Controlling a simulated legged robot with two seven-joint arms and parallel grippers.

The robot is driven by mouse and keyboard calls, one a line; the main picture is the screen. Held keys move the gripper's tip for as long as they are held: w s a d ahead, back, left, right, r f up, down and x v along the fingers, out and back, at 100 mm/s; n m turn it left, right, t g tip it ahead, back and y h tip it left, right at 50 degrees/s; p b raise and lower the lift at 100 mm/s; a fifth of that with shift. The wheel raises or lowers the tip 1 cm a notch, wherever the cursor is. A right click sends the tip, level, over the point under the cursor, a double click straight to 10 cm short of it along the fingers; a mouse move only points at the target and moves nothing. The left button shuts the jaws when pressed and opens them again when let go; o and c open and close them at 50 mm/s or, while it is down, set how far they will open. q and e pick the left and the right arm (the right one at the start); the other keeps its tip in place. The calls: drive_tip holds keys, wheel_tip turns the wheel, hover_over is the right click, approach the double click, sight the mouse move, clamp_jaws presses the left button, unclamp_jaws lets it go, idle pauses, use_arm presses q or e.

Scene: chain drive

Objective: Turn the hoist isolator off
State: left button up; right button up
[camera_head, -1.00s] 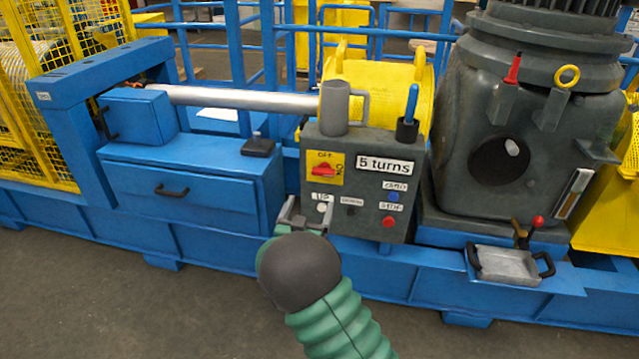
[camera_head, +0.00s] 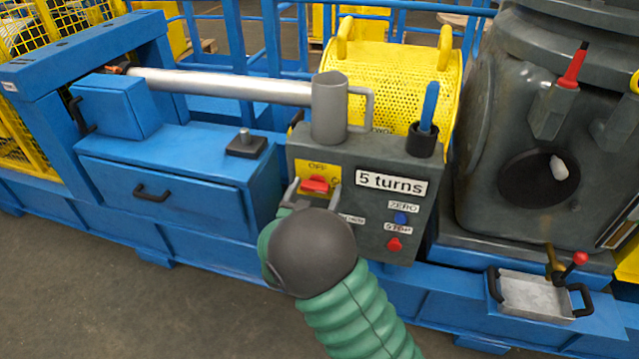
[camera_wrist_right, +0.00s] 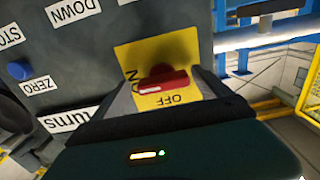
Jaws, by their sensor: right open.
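The hoist isolator is a red handle (camera_head: 315,184) on a yellow plate (camera_head: 330,168) at the upper left of the grey control box (camera_head: 370,220). OFF is printed above the handle. In the right wrist view the red handle (camera_wrist_right: 163,82) lies crosswise, with a pale mark on its end near the ON lettering. My right gripper (camera_head: 311,190) is open at the plate. In the wrist view its fingers (camera_wrist_right: 165,95) stand on either side of the handle, with a gap; contact cannot be told. My wrist hides the lower left of the box. My left gripper is not in view.
The box also carries a "5 turns" label (camera_head: 392,183), a blue ZERO button (camera_head: 401,218) and a red STOP button (camera_head: 394,244). A grey cylinder with a handle (camera_head: 330,110) and a blue-handled tool in a holder (camera_head: 424,135) stand on top. A metal tray (camera_head: 538,297) is lower right.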

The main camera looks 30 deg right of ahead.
drive_tip(key=shift+a+r, duration=0.3)
drive_tip(key=shift+a, duration=0.55)
drive_tip(key=c, duration=0.3)
drive_tip(key=shift+c, duration=1.1)
drive_tip(key=shift+s+d+f, duration=0.1)
drive_tip(key=shift+d, duration=0.4)
drive_tip(key=c, duration=0.5)
drive_tip(key=shift+c, duration=1.1)
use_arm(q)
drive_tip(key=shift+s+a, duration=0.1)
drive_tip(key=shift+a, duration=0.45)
use_arm(e)
drive_tip(key=shift+a, duration=0.1)
drive_tip(key=shift+c, duration=0.6)
